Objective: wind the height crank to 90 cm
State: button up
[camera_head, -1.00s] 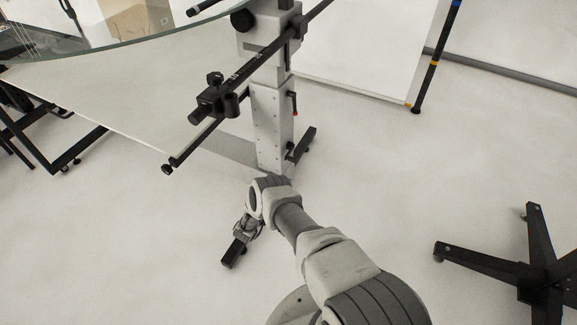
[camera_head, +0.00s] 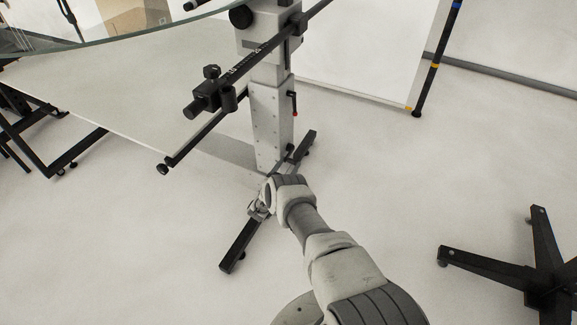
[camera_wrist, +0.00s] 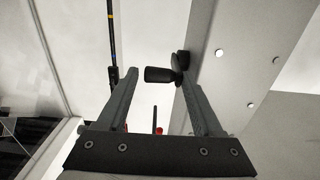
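In the wrist view, a black crank handle (camera_wrist: 160,74) sticks out to the left from a round hub (camera_wrist: 181,60) by the column. My gripper (camera_wrist: 162,82) is open, with the handle showing between its fingers; I cannot tell if it touches. In the head view, my gripper (camera_head: 260,209) is low by the column's foot, its fingers mostly hidden.
A black foot bar (camera_head: 239,245) runs along the floor under my gripper. A black rail with a clamp (camera_head: 215,90) juts left from the column. A black star-shaped base (camera_head: 540,268) stands at right. A banded pole (camera_head: 432,75) stands behind. Floor between is clear.

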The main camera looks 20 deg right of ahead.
jog(key=shift+s, duration=0.1)
jog(key=c, duration=1)
jog(key=shift+d+f, duration=0.1)
grip_shut()
jog(key=shift+s, duration=0.1)
